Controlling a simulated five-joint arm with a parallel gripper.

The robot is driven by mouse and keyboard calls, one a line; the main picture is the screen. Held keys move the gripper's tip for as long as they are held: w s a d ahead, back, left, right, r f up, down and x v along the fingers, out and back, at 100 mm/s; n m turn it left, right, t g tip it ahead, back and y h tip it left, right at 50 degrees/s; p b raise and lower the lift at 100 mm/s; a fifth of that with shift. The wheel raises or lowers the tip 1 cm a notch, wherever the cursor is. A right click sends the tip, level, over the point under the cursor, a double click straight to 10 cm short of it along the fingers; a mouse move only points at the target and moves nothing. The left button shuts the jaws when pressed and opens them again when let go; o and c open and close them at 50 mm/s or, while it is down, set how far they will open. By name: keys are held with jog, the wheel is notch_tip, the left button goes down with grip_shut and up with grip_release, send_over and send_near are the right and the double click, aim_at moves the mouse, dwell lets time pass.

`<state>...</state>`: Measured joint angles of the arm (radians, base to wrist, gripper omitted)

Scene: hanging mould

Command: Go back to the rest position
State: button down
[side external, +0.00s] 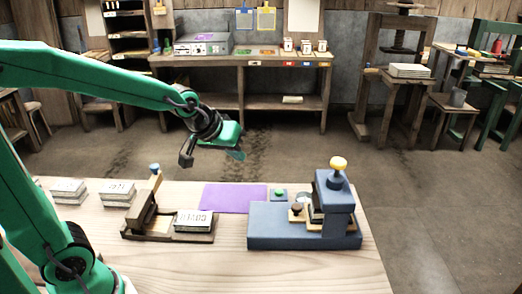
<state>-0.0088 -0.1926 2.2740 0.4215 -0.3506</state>
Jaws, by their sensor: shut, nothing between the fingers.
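My gripper (212,148) is in the side external view, raised in the air above the far edge of the wooden table (200,265). It is shut and empty, and it touches nothing. My green arm reaches in from the left. Below the gripper stands a dark wooden frame (140,214) with an upright part and a blue-tipped lever. A white block with dark marks (193,220) lies on the frame's right part. A purple sheet (234,198) lies flat to the right.
Two pale stacks (68,190) and (117,192) sit at the table's left. A small green button box (279,194) is beside the press. A workbench (243,60) with devices stands behind, across open floor. The air around my gripper is clear.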

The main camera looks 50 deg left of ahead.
jog(key=s+r+m+g, duration=0.1)
jog(key=s+m, duration=0.3)
jog(key=s, duration=1.3)
jog(key=shift+d+r+g, duration=0.15)
jog(key=shift+r+g, duration=0.25)
jog(key=shift+r, duration=0.2)
